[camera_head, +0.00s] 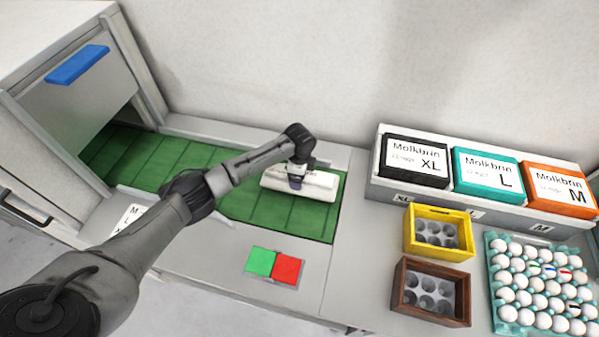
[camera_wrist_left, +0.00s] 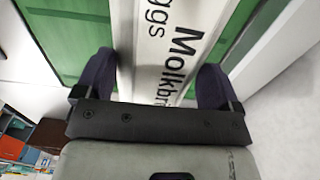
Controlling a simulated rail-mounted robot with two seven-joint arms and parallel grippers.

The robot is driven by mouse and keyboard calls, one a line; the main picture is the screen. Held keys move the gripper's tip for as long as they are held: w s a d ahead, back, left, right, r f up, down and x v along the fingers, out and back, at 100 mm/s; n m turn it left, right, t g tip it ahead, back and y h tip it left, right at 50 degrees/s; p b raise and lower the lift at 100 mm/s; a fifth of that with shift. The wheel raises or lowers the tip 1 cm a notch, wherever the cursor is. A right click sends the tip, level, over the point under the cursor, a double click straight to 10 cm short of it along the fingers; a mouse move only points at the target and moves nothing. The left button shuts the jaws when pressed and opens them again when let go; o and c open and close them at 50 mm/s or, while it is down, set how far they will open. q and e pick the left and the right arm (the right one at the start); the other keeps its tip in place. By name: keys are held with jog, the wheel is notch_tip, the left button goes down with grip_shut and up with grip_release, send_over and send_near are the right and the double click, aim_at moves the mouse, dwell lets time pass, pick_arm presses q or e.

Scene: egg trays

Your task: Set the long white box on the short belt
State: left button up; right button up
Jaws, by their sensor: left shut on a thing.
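The long white box (camera_head: 318,186) is on or just above the right end of the short green belt (camera_head: 255,208); I cannot tell whether it touches. My left gripper (camera_head: 297,180) is over the box's left part, shut on it from above. In the left wrist view the box (camera_wrist_left: 172,35), with the lettering "Molkbrin", runs between the two purple fingers of my left gripper (camera_wrist_left: 158,85). The green belt (camera_wrist_left: 65,40) shows beside the box there. My right gripper is not in view.
A green and red button pair (camera_head: 275,265) sits in front of the belt. A grey cabinet (camera_head: 75,90) covers the belt's left end. To the right are labelled cartons (camera_head: 487,175), a yellow crate (camera_head: 438,250), a brown crate (camera_head: 405,290) and a teal egg tray (camera_head: 497,265).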

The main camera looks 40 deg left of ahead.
pick_arm(q)
jog(key=shift+f, duration=0.4)
dwell(0.9)
jog(key=o, duration=1.1)
jog(key=shift+w, duration=0.1)
jog(key=shift+f, duration=0.1)
notch_tip(320, 180, up, 14)
jog(key=p, duration=0.1)
